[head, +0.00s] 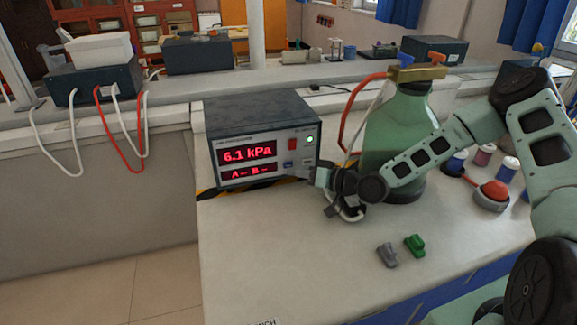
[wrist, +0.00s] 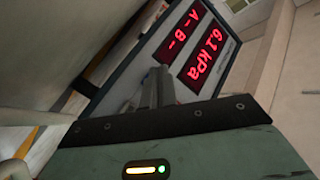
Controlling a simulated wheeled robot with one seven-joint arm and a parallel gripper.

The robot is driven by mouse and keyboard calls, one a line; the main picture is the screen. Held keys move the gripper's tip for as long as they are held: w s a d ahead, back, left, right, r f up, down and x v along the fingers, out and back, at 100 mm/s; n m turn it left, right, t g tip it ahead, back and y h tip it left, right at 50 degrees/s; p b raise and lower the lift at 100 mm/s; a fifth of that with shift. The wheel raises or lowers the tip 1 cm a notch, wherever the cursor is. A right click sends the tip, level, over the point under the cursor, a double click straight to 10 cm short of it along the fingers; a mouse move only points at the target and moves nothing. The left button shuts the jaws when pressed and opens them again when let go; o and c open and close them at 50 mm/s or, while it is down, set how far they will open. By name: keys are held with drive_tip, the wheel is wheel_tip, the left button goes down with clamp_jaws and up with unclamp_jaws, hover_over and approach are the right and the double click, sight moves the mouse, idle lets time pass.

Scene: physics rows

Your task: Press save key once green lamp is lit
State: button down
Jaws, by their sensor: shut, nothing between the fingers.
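A dark meter box (head: 262,125) stands on the bench, and its red display (head: 248,153) reads 6.1 kPa, with "A-- B--" below. A red part (head: 292,144) and a small blue part (head: 289,164) sit left of and below the lamp; I cannot read which is the save key. My gripper (head: 316,178) is shut and empty, in front of the lower right of the panel. In the wrist view the shut fingers (wrist: 155,88) point at the box; whether they touch it is unclear.
A large green bottle (head: 395,140) with a brass-coloured top and a red hose stands right of the meter, behind my arm. A grey clip (head: 387,254) and a green clip (head: 414,245) lie on the bench. A red-topped button (head: 494,192) is at right. The front left bench is clear.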

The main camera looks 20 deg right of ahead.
drive_tip(key=shift+w, duration=0.35)
drive_tip(key=shift+w+b, duration=0.35)
drive_tip(key=shift+w, duration=0.05)
idle(0.5)
drive_tip(key=shift+w+r, duration=0.3)
idle(0.6)
drive_tip(key=shift+s, duration=0.15)
drive_tip(key=shift+s+a, duration=0.1)
drive_tip(key=shift+s, duration=0.25)
drive_tip(key=shift+s+f, duration=0.15)
drive_tip(key=shift+s, duration=0.25)
drive_tip(key=shift+s+f+p, duration=0.1)
drive_tip(key=shift+s+p, duration=0.4)
drive_tip(key=shift+s, duration=1.95)
